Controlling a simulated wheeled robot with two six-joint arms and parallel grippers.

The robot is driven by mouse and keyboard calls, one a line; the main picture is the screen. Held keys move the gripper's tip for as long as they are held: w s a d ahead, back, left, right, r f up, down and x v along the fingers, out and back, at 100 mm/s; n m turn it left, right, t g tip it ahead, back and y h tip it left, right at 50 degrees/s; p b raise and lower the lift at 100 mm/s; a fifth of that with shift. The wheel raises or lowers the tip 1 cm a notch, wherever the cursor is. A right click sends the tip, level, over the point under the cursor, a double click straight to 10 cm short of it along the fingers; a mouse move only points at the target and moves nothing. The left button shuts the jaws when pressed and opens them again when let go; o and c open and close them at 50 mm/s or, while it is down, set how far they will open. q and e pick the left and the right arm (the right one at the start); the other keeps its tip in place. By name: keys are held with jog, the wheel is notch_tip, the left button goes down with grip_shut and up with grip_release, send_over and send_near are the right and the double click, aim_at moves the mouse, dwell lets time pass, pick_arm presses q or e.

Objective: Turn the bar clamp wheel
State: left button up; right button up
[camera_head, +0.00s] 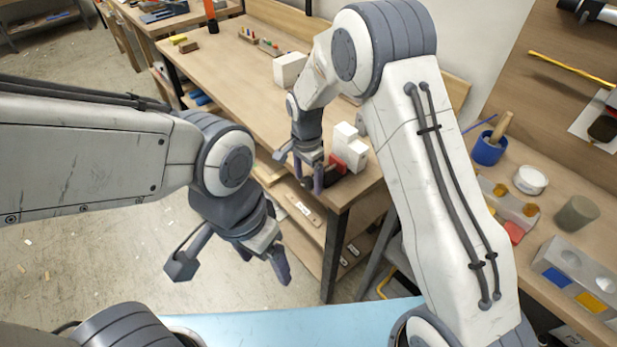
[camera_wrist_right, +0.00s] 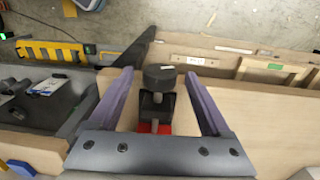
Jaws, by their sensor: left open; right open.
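The bar clamp shows in the right wrist view as a black round wheel (camera_wrist_right: 160,76) on a black body with a red part (camera_wrist_right: 150,127) behind it. The wheel lies between the two purple fingers of my right gripper (camera_wrist_right: 158,85), with a gap on each side. In the head view my right gripper (camera_head: 312,180) is open at the near corner of the workbench, beside the red and black clamp (camera_head: 336,162). Its fingers partly hide the clamp, and I cannot make out the wheel there. My left gripper (camera_head: 264,264) is open and empty, left of the bench corner.
White blocks (camera_head: 346,137) stand on the workbench (camera_head: 230,85) close behind the clamp. A lower shelf (camera_head: 298,225) runs under the bench. At the right, another bench holds a blue cup (camera_head: 488,150) and several other objects. Bare floor lies at the left.

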grip_shut()
jog(key=shift+f+t+y+b, duration=0.1)
jog(key=shift+t+y+b, duration=0.25)
jog(key=shift+b, duration=0.4)
jog(key=t+y+b, duration=0.1)
jog(key=b, duration=0.4)
jog(key=t+y+b, duration=0.1)
jog(key=t+b, duration=0.1)
jog(key=b, duration=0.3)
jog(key=t+y+b, duration=0.1)
jog(key=b, duration=0.5)
jog(key=shift+s+d+f+t, duration=0.25)
jog(key=shift+s+d+t, duration=0.05)
jog(key=shift+s+t, duration=0.05)
jog(key=shift+r+b, duration=0.25)
jog(key=shift+b, duration=0.55)
jog(key=shift+t+y, duration=0.25)
jog(key=shift+t, duration=0.05)
grip_release()
jog(key=shift+s+r, duration=0.1)
